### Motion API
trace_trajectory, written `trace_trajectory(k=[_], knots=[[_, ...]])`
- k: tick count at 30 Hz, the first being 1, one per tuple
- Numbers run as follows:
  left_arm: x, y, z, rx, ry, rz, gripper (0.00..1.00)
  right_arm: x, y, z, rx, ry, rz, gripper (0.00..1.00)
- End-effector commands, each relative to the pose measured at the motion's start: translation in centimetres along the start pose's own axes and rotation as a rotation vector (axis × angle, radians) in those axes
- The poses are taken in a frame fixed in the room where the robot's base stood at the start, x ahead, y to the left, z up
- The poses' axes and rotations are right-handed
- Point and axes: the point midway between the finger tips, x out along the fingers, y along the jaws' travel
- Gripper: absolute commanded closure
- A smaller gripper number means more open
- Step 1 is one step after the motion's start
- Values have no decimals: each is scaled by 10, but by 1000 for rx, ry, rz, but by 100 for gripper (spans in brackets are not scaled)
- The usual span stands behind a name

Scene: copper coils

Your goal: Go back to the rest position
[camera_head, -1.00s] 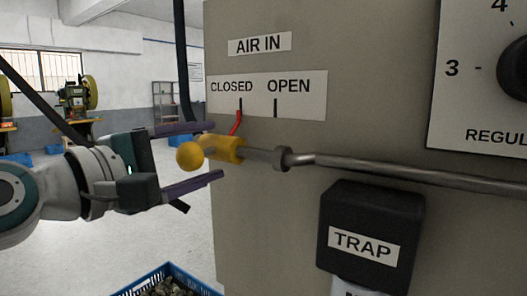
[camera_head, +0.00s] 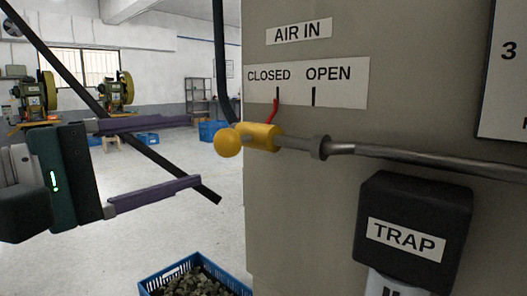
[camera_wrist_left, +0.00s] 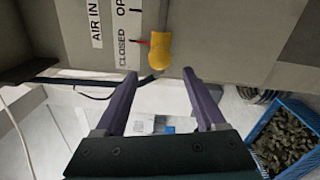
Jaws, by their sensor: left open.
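My left gripper (camera_head: 195,151) is open and empty, its two purple fingers apart, to the left of the yellow valve (camera_head: 262,137) on the grey cabinet. A gap shows between the fingertips and the valve's round yellow end. The red lever (camera_head: 274,110) stands up from the valve, near the mark under CLOSED. In the left wrist view the gripper (camera_wrist_left: 160,73) has nothing between its fingers, and the valve (camera_wrist_left: 160,50) is beyond the tips. My right gripper is in neither view.
The grey cabinet (camera_head: 300,220) fills the right side, with a metal pipe (camera_head: 420,160) and a black TRAP unit (camera_head: 414,210). A blue crate of dark pieces (camera_head: 150,285) stands on the floor below. Yellow-green machines (camera_head: 118,92) stand far back left. Open floor lies between.

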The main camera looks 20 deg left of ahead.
Motion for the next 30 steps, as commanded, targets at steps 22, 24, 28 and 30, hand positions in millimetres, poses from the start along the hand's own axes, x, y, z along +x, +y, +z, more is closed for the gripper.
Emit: trace_trajectory(k=[22,24,28,30], knots=[[-102,-131,76,1123,-434,-887,28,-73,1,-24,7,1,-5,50],[-136,-138,80,1278,-571,-1040,28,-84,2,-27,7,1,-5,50],[-176,-113,85,1422,-742,-1208,28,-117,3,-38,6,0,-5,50],[-175,-91,88,1422,-738,-1205,28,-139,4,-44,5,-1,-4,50]])
